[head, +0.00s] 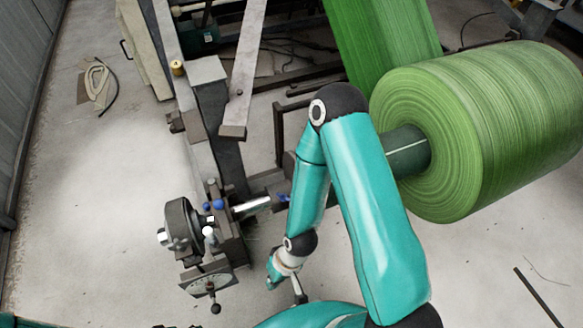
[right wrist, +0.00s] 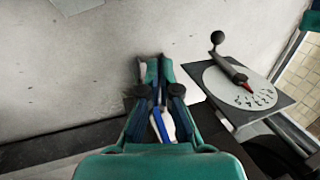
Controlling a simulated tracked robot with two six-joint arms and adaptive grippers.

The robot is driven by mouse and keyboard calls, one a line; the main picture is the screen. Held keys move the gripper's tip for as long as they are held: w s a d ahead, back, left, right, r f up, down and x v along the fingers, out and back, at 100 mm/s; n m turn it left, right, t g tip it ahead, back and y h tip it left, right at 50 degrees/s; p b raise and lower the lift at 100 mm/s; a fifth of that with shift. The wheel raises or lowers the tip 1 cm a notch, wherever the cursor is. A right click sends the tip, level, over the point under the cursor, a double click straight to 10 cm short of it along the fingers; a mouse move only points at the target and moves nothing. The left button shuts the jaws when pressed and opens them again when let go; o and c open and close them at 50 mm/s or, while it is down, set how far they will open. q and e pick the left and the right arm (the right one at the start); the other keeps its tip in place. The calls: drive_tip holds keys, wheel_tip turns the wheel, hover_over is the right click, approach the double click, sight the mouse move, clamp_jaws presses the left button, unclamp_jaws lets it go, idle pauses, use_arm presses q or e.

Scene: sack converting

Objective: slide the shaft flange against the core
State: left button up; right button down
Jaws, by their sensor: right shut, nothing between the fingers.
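The large green roll (head: 490,125) lies at the right of the head view. A dark green cylinder (head: 408,150) sticks out of its left end; I take it for the core. A bright shaft piece (head: 252,206) shows left of my right arm. The arm hides the stretch between them, and I cannot make out the shaft flange. My right gripper (head: 273,278) points down, low and left of the roll, apart from the core. In the right wrist view its fingers (right wrist: 152,72) are together and empty, above bare floor. My left gripper is not in view.
A dial plate with a lever (head: 208,281) stands left of my right gripper; it also shows in the right wrist view (right wrist: 242,90). A dark round housing (head: 180,224) and blue knobs sit above it. A grey machine frame (head: 212,115) rises behind. The left floor is mostly clear.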

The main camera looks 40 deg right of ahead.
drive_tip(key=w+d+r+n+g+h+p, duration=0.1)
drive_tip(key=w+r+n+p, duration=0.1)
drive_tip(key=w+r+n, duration=0.4)
drive_tip(key=w+r+n+h+p, duration=0.1)
drive_tip(key=w+r+n+p, duration=0.25)
drive_tip(key=r, duration=0.55)
drive_tip(key=w+d+r+n+h+p, duration=0.15)
drive_tip(key=d+r+n, duration=0.25)
drive_tip(key=r, duration=0.5)
drive_tip(key=w+d+r+n+h, duration=0.3)
drive_tip(key=d+r+n, duration=0.1)
drive_tip(key=r, duration=0.5)
drive_tip(key=x, duration=0.3)
drive_tip(key=b+x, duration=0.1)
drive_tip(key=x, duration=0.2)
drive_tip(key=b+x, duration=0.1)
drive_tip(key=x, duration=0.3)
drive_tip(key=shift+s+d, duration=0.2)
drive_tip(key=shift+s, duration=0.15)
drive_tip(key=d, duration=0.2)
drive_tip(key=shift+s+d+r, duration=0.25)
drive_tip(key=shift+d+r, duration=0.05)
drive_tip(key=shift+s+d, duration=0.15)
drive_tip(key=shift+d, duration=0.5)
